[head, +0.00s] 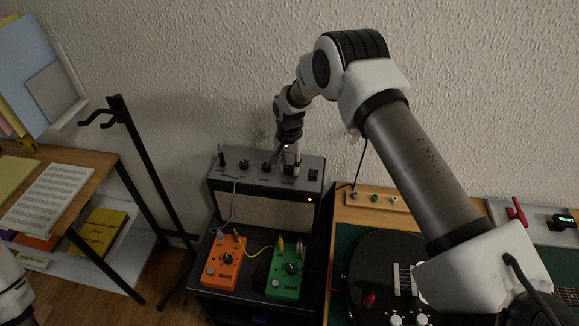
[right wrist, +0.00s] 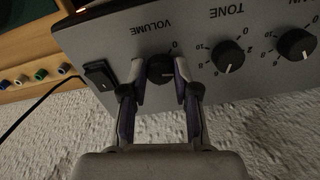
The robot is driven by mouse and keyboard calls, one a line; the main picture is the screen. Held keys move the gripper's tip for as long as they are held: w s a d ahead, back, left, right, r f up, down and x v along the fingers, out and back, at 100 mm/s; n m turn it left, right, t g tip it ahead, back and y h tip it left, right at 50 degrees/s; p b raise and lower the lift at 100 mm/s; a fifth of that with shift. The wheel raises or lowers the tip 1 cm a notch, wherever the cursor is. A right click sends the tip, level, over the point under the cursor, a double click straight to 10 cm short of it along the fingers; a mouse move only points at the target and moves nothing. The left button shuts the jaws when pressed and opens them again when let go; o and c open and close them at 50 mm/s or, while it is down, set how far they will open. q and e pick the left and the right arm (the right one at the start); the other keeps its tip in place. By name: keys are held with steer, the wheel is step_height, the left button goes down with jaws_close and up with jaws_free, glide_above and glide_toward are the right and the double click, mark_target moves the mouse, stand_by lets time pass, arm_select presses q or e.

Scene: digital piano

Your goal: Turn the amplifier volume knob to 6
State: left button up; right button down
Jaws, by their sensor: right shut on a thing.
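The amplifier (head: 262,213) stands against the wall, with its grey control panel facing up and its small orange lamp lit. In the right wrist view, the black volume knob (right wrist: 160,68) sits under the printed word VOLUME, beside the black power switch (right wrist: 99,74). My right gripper (right wrist: 160,82) has a finger on each side of the volume knob and is shut on it. In the head view, the right gripper (head: 287,167) reaches down to the panel. The fingers hide most of the volume scale, and I cannot read the pointer clearly. My left gripper is out of view.
The tone knob (right wrist: 229,55) and another knob (right wrist: 297,47) sit beside the volume knob. An orange pedal (head: 224,262) and a green pedal (head: 286,272) stand in front of the amplifier. A black stand (head: 150,170) is at left, a guitar (head: 372,262) at right.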

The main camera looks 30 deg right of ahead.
steer(key=m, duration=0.4)
steer(key=shift+s+f+m, duration=0.15)
steer(key=shift+f+m, duration=0.1)
steer(key=shift+m, duration=0.05)
steer(key=m, duration=0.4)
steer(key=shift+m, duration=0.3)
steer(key=m, duration=0.9)
steer(key=shift+s, duration=0.1)
steer(key=shift+f+m, duration=0.1)
steer(key=shift+m, duration=0.2)
steer(key=c, duration=0.8)
jaws_free()
steer(key=shift+c, duration=0.2)
steer(key=shift+w, duration=0.2)
steer(key=shift+r, duration=0.2)
